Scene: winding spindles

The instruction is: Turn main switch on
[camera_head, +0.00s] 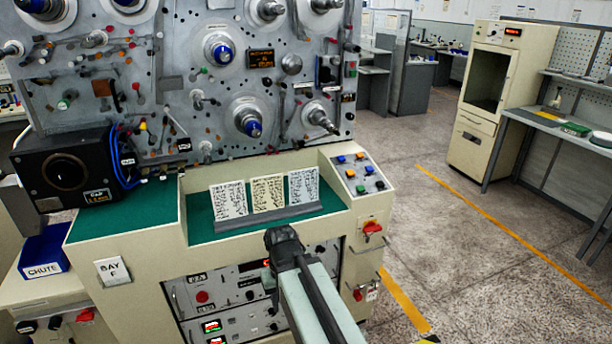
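A red rotary handle on a yellow plate (372,228) is on the cream console's front, at its right end below the button panel. It looks like a main switch, but I cannot read a label or tell its position. A smaller red control (359,294) sits lower down, beside a small tag. My gripper (283,236) is in front of the console's middle, left of the red handle and apart from it. It is seen from behind, so its fingers are hidden and I cannot tell whether it is open.
Three written cards (268,194) stand on the green console top (152,205). A button panel (358,175) is at the right. A black box (66,170) and a blue CHUTE bin (44,250) are at the left. Open floor (480,285) lies right of the console.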

